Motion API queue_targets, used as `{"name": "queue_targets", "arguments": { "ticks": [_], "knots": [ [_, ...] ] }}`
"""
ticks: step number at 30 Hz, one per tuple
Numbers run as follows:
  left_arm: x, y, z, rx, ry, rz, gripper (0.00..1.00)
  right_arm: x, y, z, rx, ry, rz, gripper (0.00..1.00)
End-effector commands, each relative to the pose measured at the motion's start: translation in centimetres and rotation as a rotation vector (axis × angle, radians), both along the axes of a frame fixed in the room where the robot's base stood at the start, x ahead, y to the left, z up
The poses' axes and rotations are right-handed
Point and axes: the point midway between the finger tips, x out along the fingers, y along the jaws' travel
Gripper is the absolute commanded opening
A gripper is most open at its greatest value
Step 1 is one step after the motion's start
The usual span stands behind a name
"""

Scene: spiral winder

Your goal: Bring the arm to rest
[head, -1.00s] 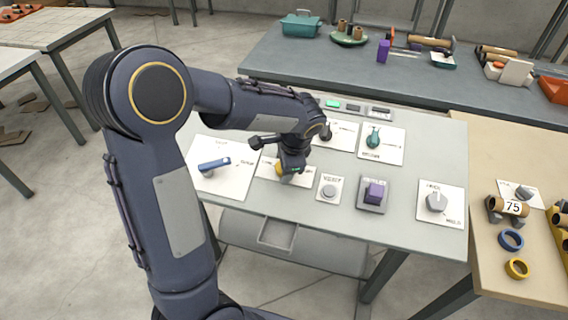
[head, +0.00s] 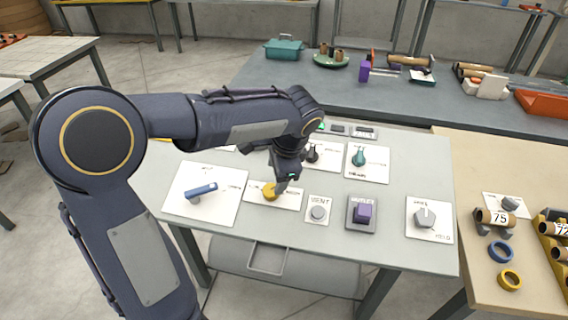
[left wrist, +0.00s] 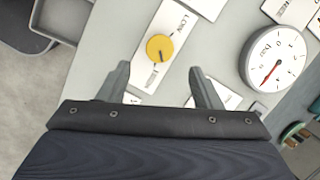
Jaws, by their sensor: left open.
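My left arm comes in from the left in the head view and reaches over the grey control table (head: 400,250). My left gripper (head: 284,186) hangs above the table, close to a yellow knob (head: 270,192) on a white plate. In the left wrist view my left gripper (left wrist: 160,85) has its two fingers spread apart with nothing between them. The yellow knob (left wrist: 160,49) lies beyond the fingertips there, apart from them. My right gripper is not in view.
Around the gripper stand a blue lever (head: 202,190), a round vent button (head: 318,213), a purple block (head: 363,212), a grey dial (head: 425,217) and a teal handle (head: 359,156). A round gauge (left wrist: 275,58) shows in the left wrist view. A wooden table (head: 500,180) adjoins at right.

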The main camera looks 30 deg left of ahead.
Motion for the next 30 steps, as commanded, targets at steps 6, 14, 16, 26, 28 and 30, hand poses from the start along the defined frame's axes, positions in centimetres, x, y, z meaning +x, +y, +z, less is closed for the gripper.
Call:
{"name": "queue_targets", "arguments": {
  "ticks": [6,14,16,26,28,30],
  "knots": [
    [-0.2,0.1,0.0,-0.005,-0.003,0.005,0.59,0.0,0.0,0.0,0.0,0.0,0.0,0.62],
    [-7.3,0.7,1.2,-0.239,-0.092,0.243,0.59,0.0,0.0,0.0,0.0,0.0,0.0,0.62],
    [-10.5,0.3,1.3,-0.354,-0.134,0.361,0.59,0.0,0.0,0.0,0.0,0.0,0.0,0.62],
    [-19.8,-3.7,0.1,-0.793,-0.291,0.817,0.59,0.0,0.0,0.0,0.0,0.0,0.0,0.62],
    [-20.5,-4.3,-0.2,-0.838,-0.305,0.864,0.59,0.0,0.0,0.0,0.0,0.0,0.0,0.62],
    [-20.8,-4.6,-0.3,-0.866,-0.314,0.891,0.59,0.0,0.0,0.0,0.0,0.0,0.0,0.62]
  ]
}}
